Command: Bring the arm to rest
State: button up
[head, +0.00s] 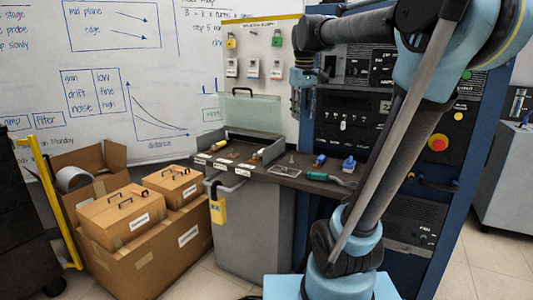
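My arm (423,140) rises from its light blue base at the lower right, bends near the top edge and reaches left. My gripper (298,113) hangs pointing down at the left end of the arm, in front of the left edge of the blue rack. It is small and partly lost against the dark rack, so I cannot tell its opening. I see nothing clearly held in it. It is above the bench (318,185) and appears apart from it.
The bench carries a grey tray (243,157) with a raised clear lid, and loose tools. A blue instrument rack (345,120) stands behind my arm. Cardboard boxes (150,255) and a yellow-framed cart (50,200) are at left. A grey cabinet (503,180) stands at right.

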jog(key=s+d+f+m, duration=0.2)
jog(key=s+d+f, duration=0.1)
jog(key=s+f, duration=0.8)
jog(key=s+d+f+m, duration=0.2)
jog(key=s+f, duration=0.9)
jog(key=f, duration=0.7)
jog(key=shift+s+d+f+m, duration=0.35)
jog(key=shift+d+m, duration=0.05)
jog(key=shift+d, duration=0.35)
jog(key=shift+w+f, duration=0.2)
jog(key=shift+w, duration=0.25)
dwell(3.9)
